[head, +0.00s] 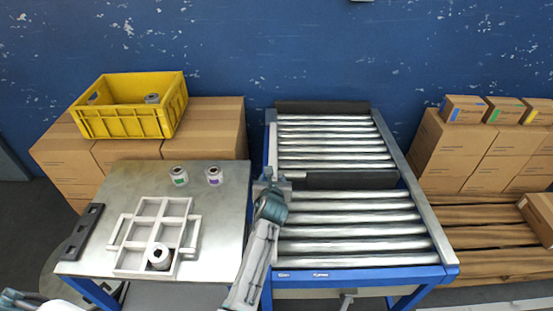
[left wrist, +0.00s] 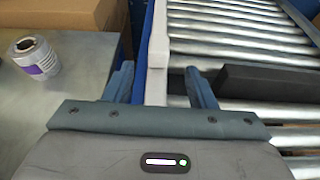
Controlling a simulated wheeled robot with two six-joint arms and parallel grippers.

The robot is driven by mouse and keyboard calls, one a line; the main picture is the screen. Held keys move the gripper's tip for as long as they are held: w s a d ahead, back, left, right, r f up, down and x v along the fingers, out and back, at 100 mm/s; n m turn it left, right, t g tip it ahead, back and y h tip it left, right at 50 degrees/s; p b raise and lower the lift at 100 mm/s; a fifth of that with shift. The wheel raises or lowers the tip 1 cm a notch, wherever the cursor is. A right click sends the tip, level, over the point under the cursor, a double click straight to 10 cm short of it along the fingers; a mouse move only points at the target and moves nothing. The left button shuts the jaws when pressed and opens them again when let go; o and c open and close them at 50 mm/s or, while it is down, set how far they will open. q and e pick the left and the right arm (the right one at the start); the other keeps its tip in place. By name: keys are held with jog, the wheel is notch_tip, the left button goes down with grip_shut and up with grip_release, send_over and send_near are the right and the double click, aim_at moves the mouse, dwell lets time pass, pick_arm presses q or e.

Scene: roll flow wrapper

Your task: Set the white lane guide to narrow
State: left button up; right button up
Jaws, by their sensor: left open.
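A pale, white-looking bar (left wrist: 158,45) runs along the left edge of the roller conveyor in the left wrist view; I take it for the lane guide, but cannot tell it surely from the side rail. It also shows in the head view (head: 271,140). My left gripper (head: 271,176) is at the conveyor's left edge, beside the dark crossbar (head: 350,180). In the left wrist view its fingers (left wrist: 161,84) are apart, one on each side of the pale bar's near end. Contact cannot be told. My right gripper is not in view.
A steel table (head: 222,240) stands left of the conveyor (head: 350,245), holding a white divided tray (head: 133,260), a black bar (head: 82,232) and small rolls (head: 179,176). A yellow crate (head: 125,122) sits on cartons (head: 215,125) behind it. More cartons (head: 455,150) stand right.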

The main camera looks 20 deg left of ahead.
pick_arm(q)
jog(key=shift+w+f, duration=0.15)
jog(key=shift+w, duration=0.25)
jog(key=shift+w+a, duration=0.2)
jog(key=shift+w, duration=0.1)
jog(key=b+x, duration=0.1)
jog(key=x, duration=0.6)
jog(key=shift+w+a+f+b, duration=0.1)
jog(key=shift+b, duration=0.25)
jog(key=shift+x, duration=0.75)
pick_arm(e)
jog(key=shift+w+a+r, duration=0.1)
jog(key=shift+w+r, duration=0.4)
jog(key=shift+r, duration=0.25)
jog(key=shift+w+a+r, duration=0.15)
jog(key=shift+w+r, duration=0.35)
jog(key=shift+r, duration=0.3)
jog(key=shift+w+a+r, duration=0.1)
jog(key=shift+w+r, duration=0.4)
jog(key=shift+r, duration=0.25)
